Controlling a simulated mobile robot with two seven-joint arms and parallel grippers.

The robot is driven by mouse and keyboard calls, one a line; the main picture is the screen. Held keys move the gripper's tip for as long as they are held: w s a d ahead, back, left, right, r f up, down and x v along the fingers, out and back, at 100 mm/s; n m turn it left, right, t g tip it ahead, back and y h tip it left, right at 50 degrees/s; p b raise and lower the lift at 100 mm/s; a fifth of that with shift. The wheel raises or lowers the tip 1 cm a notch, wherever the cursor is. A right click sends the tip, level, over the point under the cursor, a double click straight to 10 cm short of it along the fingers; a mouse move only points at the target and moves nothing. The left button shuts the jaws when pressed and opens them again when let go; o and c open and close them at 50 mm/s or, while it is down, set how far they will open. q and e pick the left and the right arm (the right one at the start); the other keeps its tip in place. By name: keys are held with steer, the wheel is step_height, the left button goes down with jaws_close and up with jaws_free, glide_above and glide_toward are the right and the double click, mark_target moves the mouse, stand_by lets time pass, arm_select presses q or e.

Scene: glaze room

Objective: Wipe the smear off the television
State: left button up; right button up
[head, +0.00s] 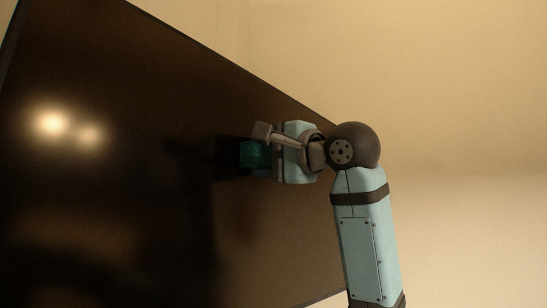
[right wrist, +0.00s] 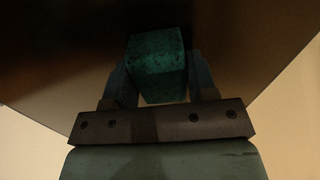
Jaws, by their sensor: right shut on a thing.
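The television (head: 120,130) is a large dark glossy screen that fills the left of the head view, seen at a slant. A green speckled block, like a sponge (head: 254,154), is at its surface; I cannot tell for sure whether it touches. My right gripper (right wrist: 157,82) is shut on the sponge (right wrist: 157,65), one finger on each side, with the dark screen beyond it. In the head view the gripper hides part of the sponge. I cannot make out a smear on the screen. My left gripper is in neither view.
A plain beige wall (head: 450,90) lies behind and right of the television. Two bright reflections and dark shadowy shapes show on the screen. My right arm covers part of the television's right side. No loose objects are in view.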

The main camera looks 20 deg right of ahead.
mark_target(210, 145)
steer(key=shift+s+a, duration=0.65)
steer(key=shift+a, duration=0.75)
steer(key=shift+s+a, duration=0.7)
steer(key=shift+a, duration=0.75)
steer(key=shift+s+a, duration=0.65)
steer(key=shift+a, duration=0.75)
steer(key=shift+d, duration=0.1)
steer(key=shift+s+d+f, duration=0.1)
steer(key=shift+s, duration=0.05)
steer(key=shift+b+v, duration=1.1)
steer(key=shift+v, duration=1.7)
steer(key=shift+s, duration=0.1)
steer(key=shift+b+v, duration=0.55)
steer(key=shift+v, duration=0.85)
